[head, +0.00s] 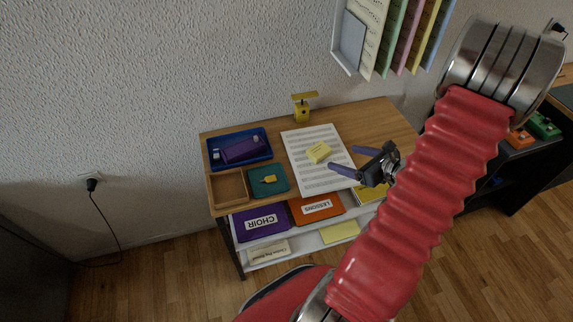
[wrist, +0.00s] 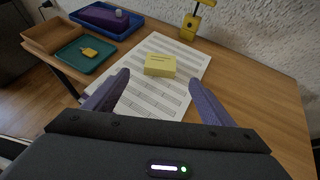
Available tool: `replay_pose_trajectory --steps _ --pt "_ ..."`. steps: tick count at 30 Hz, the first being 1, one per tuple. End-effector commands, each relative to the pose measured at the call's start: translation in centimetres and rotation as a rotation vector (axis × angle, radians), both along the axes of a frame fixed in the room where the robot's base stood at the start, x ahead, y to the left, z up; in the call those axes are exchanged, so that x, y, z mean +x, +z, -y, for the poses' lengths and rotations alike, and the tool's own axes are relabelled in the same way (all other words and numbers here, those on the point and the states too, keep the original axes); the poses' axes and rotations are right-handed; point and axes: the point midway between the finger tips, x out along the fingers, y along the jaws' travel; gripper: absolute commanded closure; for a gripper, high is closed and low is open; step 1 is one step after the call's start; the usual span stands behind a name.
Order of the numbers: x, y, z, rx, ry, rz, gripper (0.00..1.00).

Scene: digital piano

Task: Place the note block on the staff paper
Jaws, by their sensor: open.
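The staff paper (head: 312,177) is a white sheet with printed staves on the wooden desk top. A yellow block, which looks like the note block (head: 319,152), rests on the middle of the paper. In the wrist view the block (wrist: 160,65) lies on the upper part of the sheet (wrist: 150,100), beyond my fingertips. My gripper (head: 337,159) has purple fingers spread apart with nothing between them. In the wrist view my gripper (wrist: 164,80) is open just short of the block and not seen touching it.
A blue tray (head: 262,155) with a purple case, a wooden tray (head: 215,198) and a teal tray (head: 282,183) with a small yellow item stand at left. A yellow scale-like object (head: 303,107) stands behind the paper. Hanging files (head: 385,35) are above.

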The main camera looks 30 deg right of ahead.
Motion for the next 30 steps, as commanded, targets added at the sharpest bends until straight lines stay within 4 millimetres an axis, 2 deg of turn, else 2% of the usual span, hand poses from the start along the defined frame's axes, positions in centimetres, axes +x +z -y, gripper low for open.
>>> replay_pose_trajectory --steps 5,8,15,24,30 --pt "1.4 1.7 -2.4 -0.059 0.109 -0.005 0.23" --pt "2.7 3.3 -5.2 -0.129 0.235 -0.009 0.23" --pt "4.6 7.6 -13.6 -0.349 0.608 -0.021 0.23" --pt "3.8 11.6 -22.8 -0.649 1.050 -0.017 0.23" --pt "2.0 13.7 -27.5 -0.871 1.324 -0.005 0.23"
